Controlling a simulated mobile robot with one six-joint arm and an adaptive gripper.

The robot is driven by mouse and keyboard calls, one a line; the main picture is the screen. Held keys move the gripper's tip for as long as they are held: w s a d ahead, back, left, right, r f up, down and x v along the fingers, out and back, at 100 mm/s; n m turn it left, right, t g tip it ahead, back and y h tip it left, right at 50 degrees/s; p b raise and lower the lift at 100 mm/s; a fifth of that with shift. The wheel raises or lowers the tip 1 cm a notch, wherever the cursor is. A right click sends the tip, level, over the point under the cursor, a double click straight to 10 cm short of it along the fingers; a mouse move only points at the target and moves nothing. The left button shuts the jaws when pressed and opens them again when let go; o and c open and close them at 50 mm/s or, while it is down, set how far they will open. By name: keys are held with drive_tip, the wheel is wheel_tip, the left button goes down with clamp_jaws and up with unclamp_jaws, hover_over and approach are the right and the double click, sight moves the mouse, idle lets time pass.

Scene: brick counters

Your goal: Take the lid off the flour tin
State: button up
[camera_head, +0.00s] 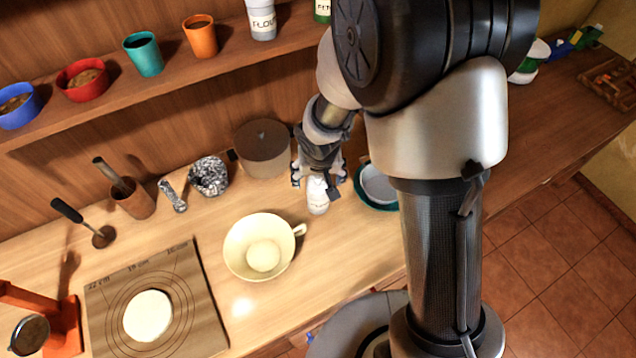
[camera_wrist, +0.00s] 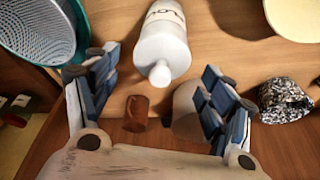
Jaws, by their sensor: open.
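A white container (camera_head: 318,197) with dark lettering stands on the counter below my gripper (camera_head: 319,178). In the wrist view the same container (camera_wrist: 165,45) shows letters that look like part of "FLOUR", and its rounded white top with a small knob (camera_wrist: 160,73) faces the camera. My gripper (camera_wrist: 161,84) is open, with its blue-padded fingers on either side of that top. I cannot tell whether they touch it.
A cream bowl (camera_head: 232,255) is left of the container, a teal-rimmed colander (camera_head: 378,188) right. The shelf (camera_head: 112,85) with cups runs above. A mat (camera_head: 205,325) lies front left.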

drive_tip(key=shift+f, duration=0.35)
drive_tip(key=c, duration=0.9)
drive_tip(key=shift+r, duration=0.15)
